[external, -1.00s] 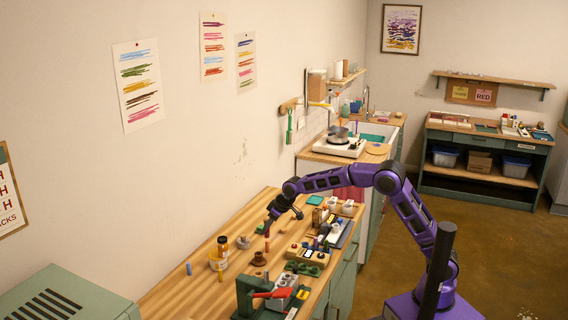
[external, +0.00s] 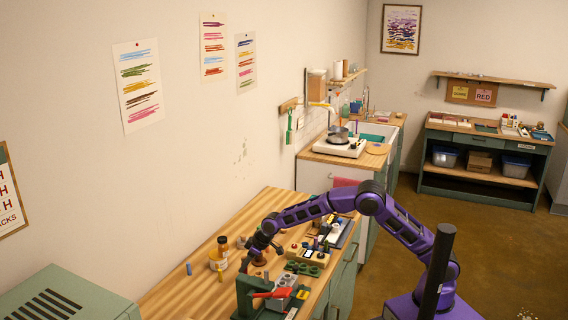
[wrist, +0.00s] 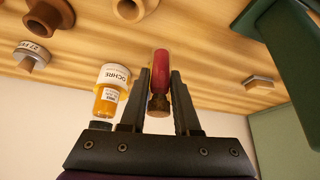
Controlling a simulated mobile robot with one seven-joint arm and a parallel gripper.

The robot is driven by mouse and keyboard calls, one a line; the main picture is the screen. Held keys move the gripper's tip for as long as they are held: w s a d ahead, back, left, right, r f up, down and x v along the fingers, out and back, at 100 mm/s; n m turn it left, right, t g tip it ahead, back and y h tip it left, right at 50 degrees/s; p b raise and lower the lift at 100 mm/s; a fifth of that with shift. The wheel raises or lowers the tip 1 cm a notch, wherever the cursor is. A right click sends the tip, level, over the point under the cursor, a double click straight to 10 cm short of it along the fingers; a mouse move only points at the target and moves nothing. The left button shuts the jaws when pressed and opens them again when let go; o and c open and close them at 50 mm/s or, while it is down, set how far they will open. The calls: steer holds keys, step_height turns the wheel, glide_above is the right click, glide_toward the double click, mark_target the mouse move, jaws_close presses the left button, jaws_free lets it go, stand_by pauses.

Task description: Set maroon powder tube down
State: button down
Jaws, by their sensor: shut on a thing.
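The maroon powder tube (wrist: 161,65) is in the wrist view, between the fingertips of my gripper (wrist: 160,82). It has a red-maroon body and a dark brown end. My gripper is shut on it. In the external view my gripper (external: 247,258) is low over the wooden table (external: 175,296), right of the ochre jar. The tube is not clear there, and I cannot tell whether it touches the table.
The ochre jar (wrist: 111,88) is just left of my gripper in the wrist view, also in the external view (external: 219,256). A brown round holder (wrist: 48,15) and grey-topped piece (wrist: 31,55) are at upper left. Green equipment (wrist: 285,55) stands right. A blue stick (external: 188,269) stands left of the jar.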

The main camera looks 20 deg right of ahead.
steer(key=shift+f, duration=3.15)
steer(key=shift+f, duration=0.15)
steer(key=c, duration=0.6)
jaws_free()
steer(key=shift+c, duration=0.2)
steer(key=shift+d+r, duration=0.1)
steer(key=shift+r, duration=0.4)
steer(key=v, duration=1.1)
steer(key=shift+s+d, duration=0.15)
steer(key=shift+s, duration=0.05)
steer(key=shift+o, duration=0.2)
steer(key=shift+r, duration=0.1)
